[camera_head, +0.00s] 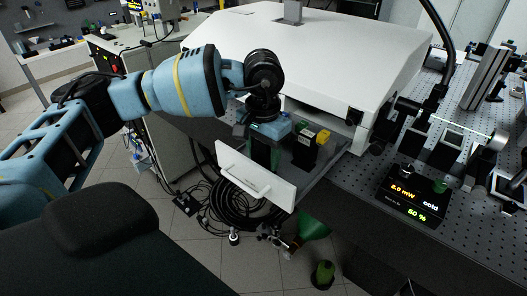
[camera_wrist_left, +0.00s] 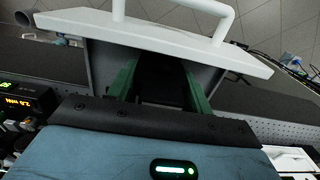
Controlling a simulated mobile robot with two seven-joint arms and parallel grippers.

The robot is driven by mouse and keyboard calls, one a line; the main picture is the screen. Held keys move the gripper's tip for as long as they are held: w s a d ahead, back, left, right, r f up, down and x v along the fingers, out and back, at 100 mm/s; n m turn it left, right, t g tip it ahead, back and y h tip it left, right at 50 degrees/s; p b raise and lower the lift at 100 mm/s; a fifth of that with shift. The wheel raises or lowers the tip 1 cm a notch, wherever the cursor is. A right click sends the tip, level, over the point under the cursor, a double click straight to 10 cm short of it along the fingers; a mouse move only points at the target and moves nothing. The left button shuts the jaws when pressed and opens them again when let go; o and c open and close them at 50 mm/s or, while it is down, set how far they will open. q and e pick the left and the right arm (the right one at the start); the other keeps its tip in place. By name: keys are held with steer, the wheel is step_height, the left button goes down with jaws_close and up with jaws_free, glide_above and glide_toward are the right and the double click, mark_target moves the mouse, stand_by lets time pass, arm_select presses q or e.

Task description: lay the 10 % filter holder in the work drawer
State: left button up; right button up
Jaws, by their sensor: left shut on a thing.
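The work drawer is pulled out below the white housing; its white front with a handle (camera_head: 238,172) faces the lower left. The drawer front also shows in the left wrist view (camera_wrist_left: 160,36). My left gripper (camera_head: 264,155) points down into the drawer, close behind its front. In the left wrist view its green fingers (camera_wrist_left: 160,88) are shut on a dark thing (camera_wrist_left: 160,74), probably the 10 % filter holder; no label shows. I cannot tell whether it touches the drawer floor. My right gripper is not in view.
A dark block with a yellow part (camera_head: 322,137) is in the drawer, right of the gripper. The white housing (camera_head: 310,50) overhangs the drawer's back. A display (camera_head: 415,202) reading 50 % stands on the perforated optical table at right. Coiled cables (camera_head: 235,212) lie below.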

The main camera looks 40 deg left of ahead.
arm_select(q)
steer(key=shift+f, duration=0.3)
stand_by(0.5)
steer(key=o, duration=1.6)
steer(key=shift+c, duration=0.2)
step_height(320, 180, up, 7)
steer(key=shift+f+b, duration=0.15)
steer(key=shift+b, duration=0.15)
steer(key=shift+r, duration=0.55)
